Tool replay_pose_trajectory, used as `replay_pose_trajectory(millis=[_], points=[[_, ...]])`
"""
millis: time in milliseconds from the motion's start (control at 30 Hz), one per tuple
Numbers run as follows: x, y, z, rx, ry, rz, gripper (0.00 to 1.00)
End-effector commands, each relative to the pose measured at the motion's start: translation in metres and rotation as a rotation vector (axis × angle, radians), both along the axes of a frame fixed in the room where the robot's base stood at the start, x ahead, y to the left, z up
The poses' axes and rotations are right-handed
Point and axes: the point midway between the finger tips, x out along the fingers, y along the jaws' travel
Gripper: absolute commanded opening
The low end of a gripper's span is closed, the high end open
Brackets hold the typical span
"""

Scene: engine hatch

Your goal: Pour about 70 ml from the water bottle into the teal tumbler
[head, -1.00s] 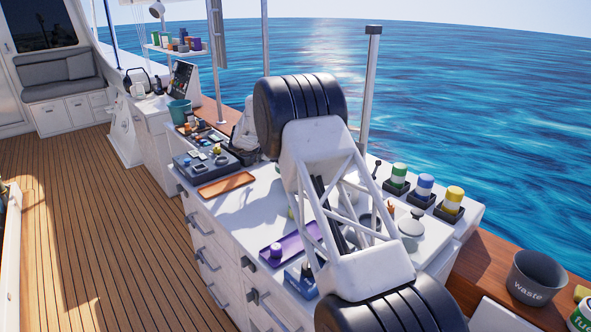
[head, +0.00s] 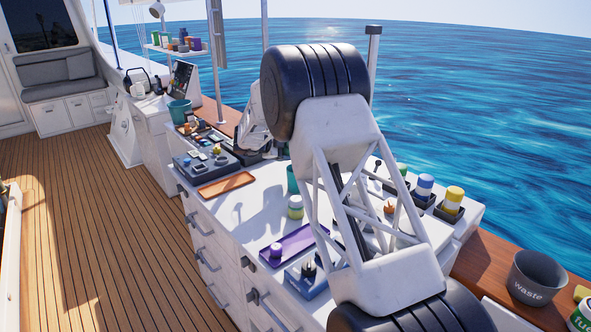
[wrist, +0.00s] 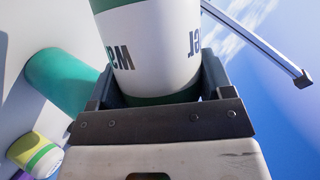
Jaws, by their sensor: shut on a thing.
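The water bottle (wrist: 150,45) is white with green bands and dark lettering. It fills the top middle of the wrist view. My gripper (wrist: 160,85) is shut on it, with one dark finger on each side. The teal tumbler (wrist: 65,80) is at the left of the wrist view, apart from the bottle. In the head view the tumbler (head: 292,180) shows partly beside my arm on the white counter. My arm covers much of the head view, and I cannot make out the bottle there. The inside of the tumbler cannot be seen.
A jar with yellow and green bands (head: 295,207) stands near the tumbler. A purple tray (head: 298,243) and an orange tray (head: 226,186) lie on the counter. Several banded containers stand in dark holders at right. A grey waste bin (head: 530,280) is at the far right.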

Motion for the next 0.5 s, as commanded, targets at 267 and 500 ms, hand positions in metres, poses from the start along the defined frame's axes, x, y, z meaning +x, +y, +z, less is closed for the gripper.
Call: replay_pose_trajectory(millis=[267,500], points=[[0.004,0.002,-0.023,0.085,-0.147,0.001,0.40],[0.006,0.003,-0.030,0.163,-0.280,0.000,0.40]])
